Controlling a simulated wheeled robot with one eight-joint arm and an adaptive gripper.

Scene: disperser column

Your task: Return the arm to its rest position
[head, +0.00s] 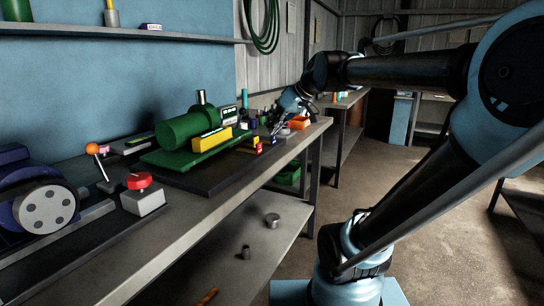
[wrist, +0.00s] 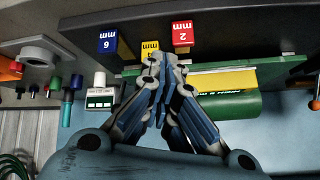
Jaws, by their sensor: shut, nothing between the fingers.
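My arm reaches from its base at lower right, up and over to the far end of the workbench (head: 190,225) in the head view. My gripper (head: 277,128) points down there, beside small coloured blocks, and looks small. In the wrist view my gripper (wrist: 168,58) is shut, its fingertips together with nothing between them. A blue block marked 6 mm (wrist: 106,40), a partly covered yellow block (wrist: 150,46) and a red block marked 2 mm (wrist: 182,36) lie near the fingertips. Whether the fingers touch any block I cannot tell.
A green machine (head: 185,130) with a yellow bar (head: 210,139) stands just left of my gripper. A red button box (head: 142,195) and a blue motor (head: 38,195) are nearer. A wall shelf (head: 120,34) hangs above. Open floor (head: 400,165) lies right of the bench.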

